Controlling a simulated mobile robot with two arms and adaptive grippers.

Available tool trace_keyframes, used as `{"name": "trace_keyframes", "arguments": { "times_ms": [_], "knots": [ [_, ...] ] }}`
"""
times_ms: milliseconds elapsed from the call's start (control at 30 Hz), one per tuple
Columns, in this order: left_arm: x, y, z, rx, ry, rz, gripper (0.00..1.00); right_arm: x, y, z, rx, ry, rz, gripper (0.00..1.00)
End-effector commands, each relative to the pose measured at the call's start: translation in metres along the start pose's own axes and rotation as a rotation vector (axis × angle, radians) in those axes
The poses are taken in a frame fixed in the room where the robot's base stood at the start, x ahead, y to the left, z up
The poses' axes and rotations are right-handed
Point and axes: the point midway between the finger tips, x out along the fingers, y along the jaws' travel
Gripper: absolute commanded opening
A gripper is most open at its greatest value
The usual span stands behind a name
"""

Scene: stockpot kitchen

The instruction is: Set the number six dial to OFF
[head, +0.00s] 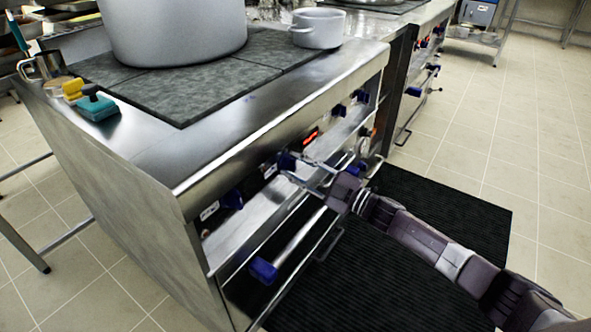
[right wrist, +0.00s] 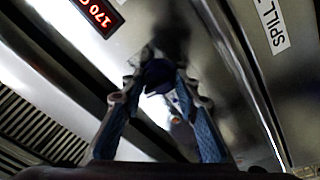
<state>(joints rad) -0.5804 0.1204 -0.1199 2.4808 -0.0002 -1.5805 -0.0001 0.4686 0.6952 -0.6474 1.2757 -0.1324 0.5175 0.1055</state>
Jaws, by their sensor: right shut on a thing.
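Several blue dials sit on the steel front panel of the stove (head: 262,120). My right gripper (head: 285,166) reaches in from the right and is at one blue dial (head: 286,159), left of a red-lit display (head: 310,136). In the right wrist view, its two fingers are shut on this dark blue dial (right wrist: 158,76), one on each side. The dial's marks are not legible, and I see no number six. Another blue dial (head: 233,199) is nearer to the left, and more (head: 339,111) are farther right. My left gripper is not in view.
A steel ledge and a rail with a blue-ended bar (head: 264,271) run below the dials. A large pot (head: 172,30) and a small pot (head: 318,28) stand on top. A black mat (head: 440,215) covers the floor.

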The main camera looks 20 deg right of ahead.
Motion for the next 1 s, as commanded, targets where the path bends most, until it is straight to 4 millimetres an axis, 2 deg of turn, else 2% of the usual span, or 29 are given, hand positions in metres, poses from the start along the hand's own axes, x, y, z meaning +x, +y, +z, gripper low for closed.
{"name": "trace_keyframes", "arguments": {
  "times_ms": [300, 867, 900, 1000],
  "knots": [
    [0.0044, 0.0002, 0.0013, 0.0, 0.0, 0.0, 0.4, -0.0003, -0.0006, 0.0009, -0.127, 0.008, -0.014, 0.05],
    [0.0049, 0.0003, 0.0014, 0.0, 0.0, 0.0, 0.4, -0.0003, -0.0006, 0.0006, -0.157, 0.011, -0.017, 0.05],
    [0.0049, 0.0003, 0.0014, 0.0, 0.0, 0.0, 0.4, -0.0003, -0.0006, 0.0005, -0.157, 0.011, -0.017, 0.32],
    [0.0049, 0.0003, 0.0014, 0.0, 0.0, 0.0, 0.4, -0.0003, -0.0004, 0.0005, -0.156, 0.011, -0.017, 0.43]
  ]
}}
